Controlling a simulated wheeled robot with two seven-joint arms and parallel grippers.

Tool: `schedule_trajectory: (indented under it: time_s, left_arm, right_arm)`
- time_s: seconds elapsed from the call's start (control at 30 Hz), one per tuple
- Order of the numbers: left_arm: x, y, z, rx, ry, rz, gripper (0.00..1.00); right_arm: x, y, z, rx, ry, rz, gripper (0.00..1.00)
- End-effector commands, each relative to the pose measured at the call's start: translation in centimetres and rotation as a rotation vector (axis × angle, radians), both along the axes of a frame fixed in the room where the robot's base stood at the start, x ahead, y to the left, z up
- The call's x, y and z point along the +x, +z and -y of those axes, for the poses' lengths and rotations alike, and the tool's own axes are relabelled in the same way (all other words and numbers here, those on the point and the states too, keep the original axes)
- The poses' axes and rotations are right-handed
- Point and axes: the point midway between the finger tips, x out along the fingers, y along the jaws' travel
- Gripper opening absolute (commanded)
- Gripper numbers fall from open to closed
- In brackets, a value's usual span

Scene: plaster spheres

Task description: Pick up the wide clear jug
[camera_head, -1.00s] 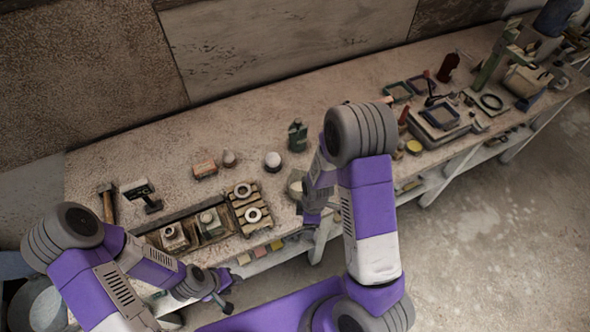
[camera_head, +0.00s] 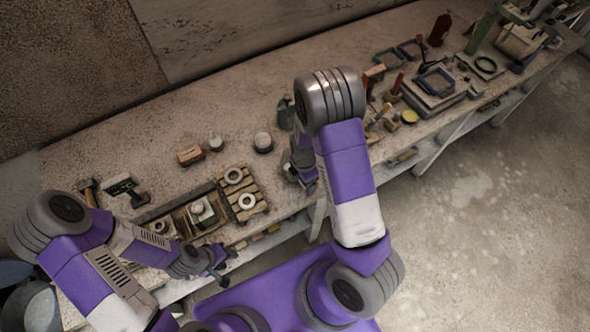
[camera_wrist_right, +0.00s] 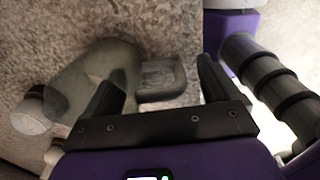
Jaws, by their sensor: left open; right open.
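The wide clear jug (camera_wrist_right: 84,84) is a smoky see-through vessel with a loop handle (camera_wrist_right: 162,78), seen in the right wrist view. My right gripper (camera_wrist_right: 160,86) is open. Its fingers stand either side of the handle, with the left finger overlapping the jug's body in the picture; I cannot tell whether they touch. My left gripper (camera_head: 224,264) is open and empty, low in front of the bench, away from the jug.
A wooden pallet-like rack (camera_head: 242,192) lies farther left. Tools and trays (camera_head: 436,90) crowd the right. The bench's back middle is clear.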

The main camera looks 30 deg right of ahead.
Motion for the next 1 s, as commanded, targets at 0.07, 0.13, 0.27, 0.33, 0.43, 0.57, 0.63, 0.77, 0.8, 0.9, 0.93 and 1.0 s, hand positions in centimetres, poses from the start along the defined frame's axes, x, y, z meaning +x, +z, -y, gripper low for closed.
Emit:
schedule_trajectory:
  time_s: [0.07, 0.13, 0.27, 0.33, 0.43, 0.57, 0.63, 0.77, 0.8, 0.9, 0.93, 1.0]
  left_arm:
    - [0.0, -0.2, 0.0, 0.0, 0.0, 0.0, 0.43]
    - [0.0, -0.3, 0.0, 0.0, 0.0, 0.0, 0.43]
    - [0.0, -0.3, 0.0, 0.0, 0.0, 0.0, 0.43]
    - [0.0, -0.2, 0.0, 0.0, 0.0, 0.0, 0.43]
    - [0.0, -0.2, 0.0, 0.0, 0.0, 0.0, 0.43]
    - [0.0, -0.2, 0.0, 0.0, 0.0, 0.0, 0.43]
    - [0.0, -0.2, 0.0, 0.0, 0.0, 0.0, 0.43]
    - [0.0, -0.3, 0.0, 0.0, 0.0, 0.0, 0.43]
    - [0.0, -0.3, 0.0, 0.0, 0.0, 0.0, 0.43]
    - [0.0, -0.3, 0.0, 0.0, 0.0, 0.0, 0.43]
    - [0.0, -0.3, 0.0, 0.0, 0.0, 0.0, 0.43]
    - [0.0, -0.3, 0.0, 0.0, 0.0, 0.0, 0.43]
  right_arm:
    - [0.0, -1.2, 0.0, 0.0, -0.001, -0.002, 0.89]
    - [0.0, -1.8, 0.0, -0.001, 0.0, -0.001, 0.89]
    - [0.0, -2.1, 0.0, 0.0, 0.0, 0.001, 0.89]
    - [0.0, -2.0, 0.0, 0.0, 0.0, 0.001, 0.89]
    - [0.0, -2.0, 0.0, 0.0, 0.0, 0.001, 0.86]
    - [0.0, -2.0, 0.0, 0.0, 0.0, 0.001, 0.66]
    - [0.0, -2.0, 0.0, 0.0, 0.0, 0.001, 0.55]
    - [0.0, -2.0, 0.0, 0.0, 0.0, 0.001, 0.35]
    - [0.0, -2.0, 0.0, 0.0, 0.0, 0.001, 0.29]
    - [0.0, -2.0, 0.0, 0.0, 0.0, 0.001, 0.14]
    - [0.1, -2.0, 0.0, 0.0, 0.0, 0.001, 0.13]
    - [0.1, -2.0, 0.0, 0.0, 0.0, 0.001, 0.13]
